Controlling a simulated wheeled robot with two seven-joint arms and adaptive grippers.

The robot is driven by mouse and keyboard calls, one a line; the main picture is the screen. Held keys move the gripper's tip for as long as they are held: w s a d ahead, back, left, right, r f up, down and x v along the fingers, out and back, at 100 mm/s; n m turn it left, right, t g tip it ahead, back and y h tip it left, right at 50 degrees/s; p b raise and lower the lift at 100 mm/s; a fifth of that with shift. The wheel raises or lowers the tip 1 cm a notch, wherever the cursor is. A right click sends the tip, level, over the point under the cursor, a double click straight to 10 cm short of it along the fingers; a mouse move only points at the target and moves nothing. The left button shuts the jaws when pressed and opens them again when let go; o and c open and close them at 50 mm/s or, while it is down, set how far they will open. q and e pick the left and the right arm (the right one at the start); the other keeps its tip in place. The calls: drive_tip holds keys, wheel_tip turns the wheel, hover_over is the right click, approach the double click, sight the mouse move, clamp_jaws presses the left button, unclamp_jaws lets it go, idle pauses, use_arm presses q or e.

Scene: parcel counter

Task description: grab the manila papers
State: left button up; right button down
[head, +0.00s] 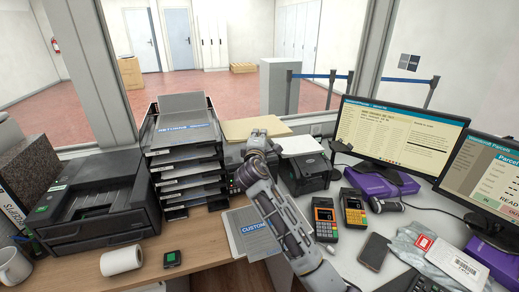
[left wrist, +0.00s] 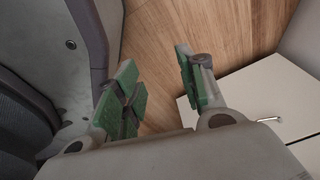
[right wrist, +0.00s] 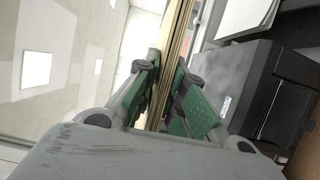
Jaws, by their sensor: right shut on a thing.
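The manila papers (head: 240,130) are a flat tan stack above the dark label printer beside the tray rack in the head view. My right gripper (head: 258,138) reaches up to their front edge. In the right wrist view the fingers of my right gripper (right wrist: 163,88) are shut on the papers (right wrist: 178,38), one finger on each side of the stack's edge. Whether the stack still rests on anything beneath is hidden.
The letter tray rack (head: 186,155) stands just left of the papers. A small black printer (head: 306,174) with white paper on top (head: 299,145) is to the right. Card terminals (head: 324,218), a phone (head: 374,251) and monitors (head: 398,132) crowd the right side.

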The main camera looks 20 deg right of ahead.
use_arm(q)
drive_tip(key=shift+s+a+f+p, duration=0.15)
drive_tip(key=shift+s+a+p, duration=0.3)
drive_tip(key=shift+s, duration=0.35)
drive_tip(key=shift+s+a+f+p, duration=0.15)
drive_tip(key=shift+s+a+p, duration=0.3)
drive_tip(key=shift+s, duration=0.3)
use_arm(e)
wheel_tip(320, 180, up, 15)
use_arm(q)
drive_tip(key=shift+s+a, duration=0.1)
drive_tip(key=shift+s+a+g, duration=0.1)
drive_tip(key=shift+s+g, duration=0.2)
drive_tip(key=shift+s, duration=0.2)
